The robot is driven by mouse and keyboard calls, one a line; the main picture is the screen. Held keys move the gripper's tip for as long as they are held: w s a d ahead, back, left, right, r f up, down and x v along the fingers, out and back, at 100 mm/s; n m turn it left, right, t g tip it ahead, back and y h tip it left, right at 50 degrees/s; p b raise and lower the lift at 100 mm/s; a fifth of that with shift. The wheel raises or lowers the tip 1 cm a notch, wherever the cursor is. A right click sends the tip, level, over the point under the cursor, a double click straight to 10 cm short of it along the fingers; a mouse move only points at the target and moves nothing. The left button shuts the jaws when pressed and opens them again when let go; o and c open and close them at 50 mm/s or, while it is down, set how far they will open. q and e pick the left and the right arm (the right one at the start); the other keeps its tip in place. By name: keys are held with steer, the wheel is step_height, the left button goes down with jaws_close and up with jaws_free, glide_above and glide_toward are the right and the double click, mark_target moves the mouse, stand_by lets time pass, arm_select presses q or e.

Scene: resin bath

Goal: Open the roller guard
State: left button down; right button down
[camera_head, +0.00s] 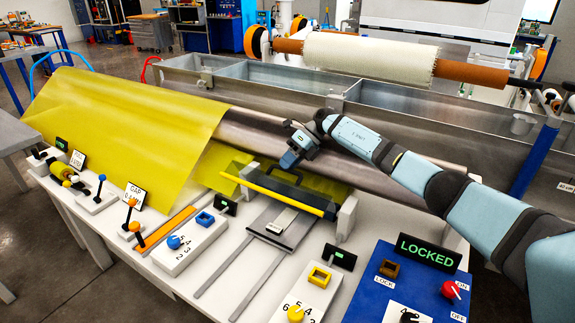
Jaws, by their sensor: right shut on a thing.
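The roller guard (325,186) is a clear yellow panel between two grey end posts, in front of the long metal rollers. It has a yellow bar (278,191) along its front edge and a dark handle (262,171). My right arm comes in from the right, and its gripper (288,164) is shut at the dark handle; its fingertips are small and partly hidden. The guard appears lowered in front of the rollers. My left gripper is not in view.
A blue panel (368,292) bears a lit green LOCKED sign (429,252), a lock switch and a red knob (451,289). Yellow film (125,115) drapes at left. Levers and selector boxes line the front bench. A metal trough (250,75) and a white roll (370,57) stand behind.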

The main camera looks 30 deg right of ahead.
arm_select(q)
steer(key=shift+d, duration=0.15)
arm_select(e)
steer(key=shift+s+d+f, duration=0.2)
steer(key=shift+d+f, duration=0.05)
steer(key=shift+f, duration=0.5)
steer(key=c, duration=1.3)
jaws_free()
steer(key=shift+w+f, duration=0.1)
steer(key=shift+o, duration=0.9)
steer(key=shift+w+d, duration=0.15)
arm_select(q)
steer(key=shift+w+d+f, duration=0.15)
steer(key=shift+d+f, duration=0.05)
arm_select(e)
steer(key=shift+r, duration=0.2)
steer(key=v, duration=1.2)
steer(key=shift+w+d+r, duration=0.1)
steer(key=shift+w+r, duration=0.05)
steer(key=shift+r, duration=0.05)
steer(key=shift+d+r, duration=0.45)
